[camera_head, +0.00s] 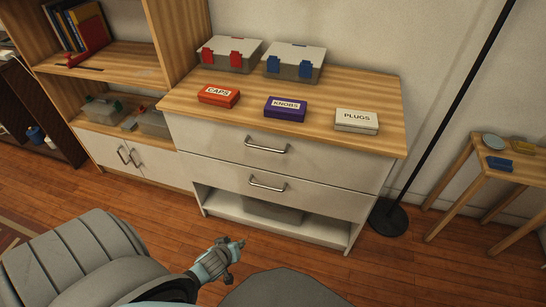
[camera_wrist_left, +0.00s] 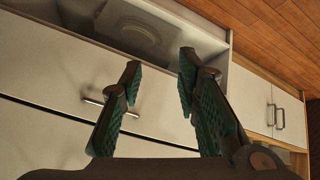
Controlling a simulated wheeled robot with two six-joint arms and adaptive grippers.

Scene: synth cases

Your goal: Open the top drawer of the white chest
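The white chest (camera_head: 190,150) has a wooden top and two white drawers over an open bottom shelf. The top drawer (camera_head: 215,139) looks shut, with a metal bar handle (camera_head: 266,147). The lower drawer (camera_head: 215,172) also looks shut, with its own handle (camera_head: 267,185). My left gripper (camera_head: 238,243) is in front of the chest, low and apart from the handles. In the left wrist view, which is upside down, my left gripper (camera_wrist_left: 158,68) is open and empty. A drawer handle (camera_wrist_left: 92,101) shows partly behind one finger. My right gripper is not in view.
Boxes marked CAPS (camera_head: 218,96), KNOBS (camera_head: 285,109) and PLUGS (camera_head: 356,121) lie on the chest top, before two latched cases (camera_head: 231,54) (camera_head: 295,61). A shelf unit (camera_head: 150,160) adjoins left. A lamp base (camera_head: 388,217) and small table (camera_head: 490,165) stand right.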

